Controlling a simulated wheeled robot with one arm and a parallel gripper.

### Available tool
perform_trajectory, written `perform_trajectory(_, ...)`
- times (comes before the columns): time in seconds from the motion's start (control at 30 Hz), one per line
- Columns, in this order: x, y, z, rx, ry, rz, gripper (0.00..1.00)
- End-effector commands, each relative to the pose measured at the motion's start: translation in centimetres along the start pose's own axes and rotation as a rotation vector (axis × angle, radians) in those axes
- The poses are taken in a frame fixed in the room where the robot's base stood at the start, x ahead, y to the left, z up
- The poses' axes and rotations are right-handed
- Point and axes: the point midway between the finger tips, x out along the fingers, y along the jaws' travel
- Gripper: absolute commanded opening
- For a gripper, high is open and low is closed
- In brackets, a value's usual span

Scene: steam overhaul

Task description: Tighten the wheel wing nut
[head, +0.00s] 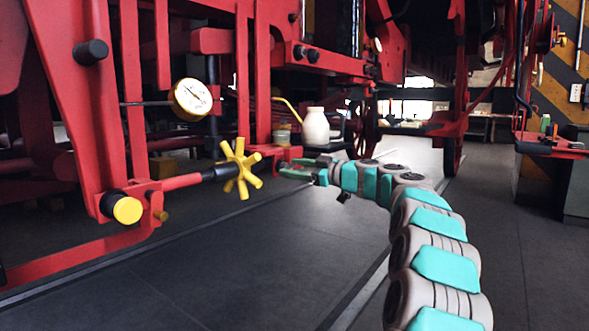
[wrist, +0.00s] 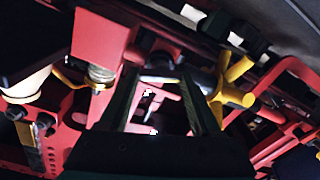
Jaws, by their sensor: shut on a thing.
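The yellow wheel wing nut (head: 240,168) has several stubby spokes. It sits on a dark spindle at the end of a red arm (head: 180,182), left of centre in the head view. It also shows right of the fingers in the wrist view (wrist: 235,90). My gripper (head: 284,168) is just right of the wing nut in the head view, with a small gap seen between them. Its fingers frame the middle of the wrist view (wrist: 160,80).
A round gauge (head: 192,98) is above the wing nut. A yellow-capped knob (head: 126,209) is at lower left. Red frame bars surround the left side. The dark floor (head: 230,270) in front is clear.

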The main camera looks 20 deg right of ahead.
Motion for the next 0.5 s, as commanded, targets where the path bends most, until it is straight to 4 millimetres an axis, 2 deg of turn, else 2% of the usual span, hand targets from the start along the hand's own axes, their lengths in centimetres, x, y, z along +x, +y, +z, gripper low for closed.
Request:
perform_trajectory(0.27, 0.12, -0.2, 0.2, 0.054, 0.003, -0.001, 0.09)
perform_trajectory(0.5, 0.09, -0.14, 0.28, 0.212, 0.009, 0.003, 0.09)
